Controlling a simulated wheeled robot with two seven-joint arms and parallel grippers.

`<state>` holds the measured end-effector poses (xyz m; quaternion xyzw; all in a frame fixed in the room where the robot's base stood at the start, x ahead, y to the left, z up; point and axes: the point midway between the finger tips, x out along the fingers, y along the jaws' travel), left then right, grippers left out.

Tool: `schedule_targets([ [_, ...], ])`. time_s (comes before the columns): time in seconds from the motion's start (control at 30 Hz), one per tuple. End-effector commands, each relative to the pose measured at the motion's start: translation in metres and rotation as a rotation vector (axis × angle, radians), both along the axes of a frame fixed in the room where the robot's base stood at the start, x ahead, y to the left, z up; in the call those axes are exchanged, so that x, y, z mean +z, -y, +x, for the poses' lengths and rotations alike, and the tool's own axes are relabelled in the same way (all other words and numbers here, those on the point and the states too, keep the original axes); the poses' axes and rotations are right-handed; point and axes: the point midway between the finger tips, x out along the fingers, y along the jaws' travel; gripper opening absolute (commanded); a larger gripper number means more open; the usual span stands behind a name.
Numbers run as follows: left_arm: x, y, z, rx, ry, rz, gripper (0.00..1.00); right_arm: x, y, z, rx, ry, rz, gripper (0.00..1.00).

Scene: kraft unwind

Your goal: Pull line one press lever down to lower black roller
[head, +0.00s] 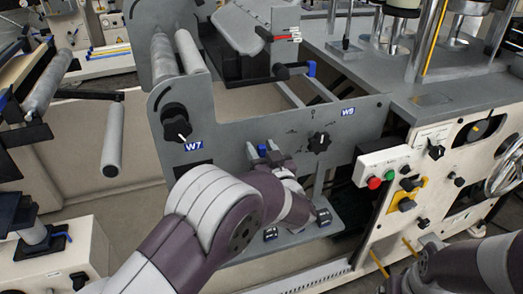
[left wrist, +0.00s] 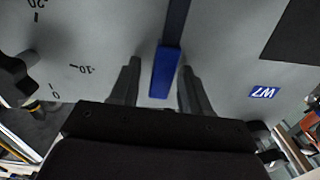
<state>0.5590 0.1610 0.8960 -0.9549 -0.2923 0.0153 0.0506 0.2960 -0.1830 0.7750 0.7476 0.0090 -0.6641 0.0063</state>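A lever with a blue tip (head: 262,149) stands at the front of the grey machine panel (head: 230,135), between the W7 and W8 labels. My left gripper (head: 270,160) is at this lever, with its fingers largely hidden by my own arm in the head view. In the left wrist view the blue tip (left wrist: 165,72) on its dark bar lies between the two fingers of my left gripper (left wrist: 161,85). A gap shows on each side, so the gripper is open around it. My right arm is at the lower right; its fingers cannot be made out. I cannot tell which roller is the black one.
A black knob (head: 176,122) is by W7 and another (head: 319,142) by W8. A second blue-tipped black bar (head: 311,68) sits above the panel. A button box (head: 384,166) is to the right. A grey roller (head: 113,140) hangs on the left.

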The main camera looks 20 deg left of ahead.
Motion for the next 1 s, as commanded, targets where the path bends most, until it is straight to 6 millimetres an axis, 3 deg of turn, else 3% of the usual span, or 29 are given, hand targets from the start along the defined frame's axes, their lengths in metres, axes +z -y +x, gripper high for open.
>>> schedule_targets([
  [0.03,0.000,0.000,0.000,0.000,0.000,0.000,0.34,0.000,0.000,0.000,0.000,0.000,0.000,0.87],
  [0.13,0.000,0.000,0.000,0.000,0.000,0.000,0.01,0.000,0.000,0.000,0.000,0.000,0.000,0.87],
  [0.17,0.000,0.000,0.000,0.000,0.001,-0.001,0.00,0.000,0.000,0.000,0.000,0.000,0.000,0.87],
  [0.53,0.002,0.005,0.003,-0.001,-0.026,0.034,0.00,0.011,0.000,0.000,0.000,0.000,0.000,0.87],
  [1.0,-0.009,0.036,0.024,-0.002,-0.230,0.337,0.00,0.067,0.000,0.000,0.000,0.000,0.000,0.87],
])
